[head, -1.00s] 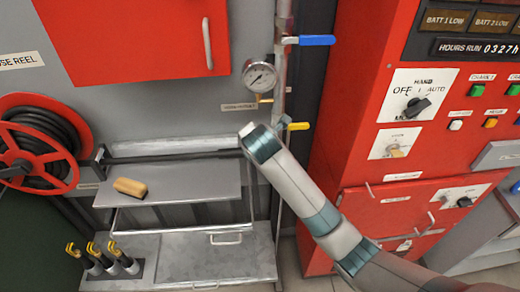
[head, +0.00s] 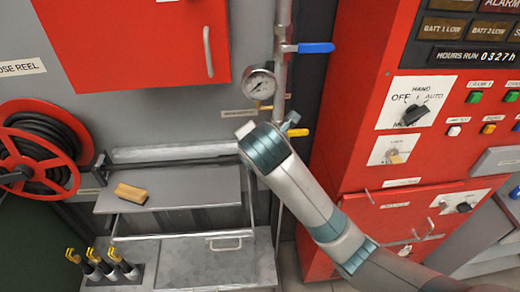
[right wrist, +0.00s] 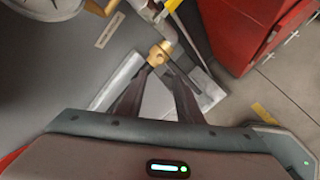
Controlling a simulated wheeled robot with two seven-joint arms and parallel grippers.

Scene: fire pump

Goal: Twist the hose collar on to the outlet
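A small brass fitting (right wrist: 158,52) shows in the right wrist view, just past the fingertips of my right gripper (right wrist: 158,70). Its two dark fingers stand apart with a gap between them, and I see no clear contact with the brass. In the head view, a small brass piece (head: 265,105) sits below the gauge beside the grey pipe. My right wrist hides its own fingers there and covers the area below that piece. I cannot make out the hose collar separately from the outlet. My left gripper is in neither view.
A pressure gauge (head: 258,84) and blue lever (head: 316,47) are by the pipe, with a yellow lever (head: 297,132) beside my wrist. A red control cabinet (head: 350,110) stands right. A grey shelf (head: 205,187) holds a brush (head: 131,194). A red hose reel (head: 38,150) is left.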

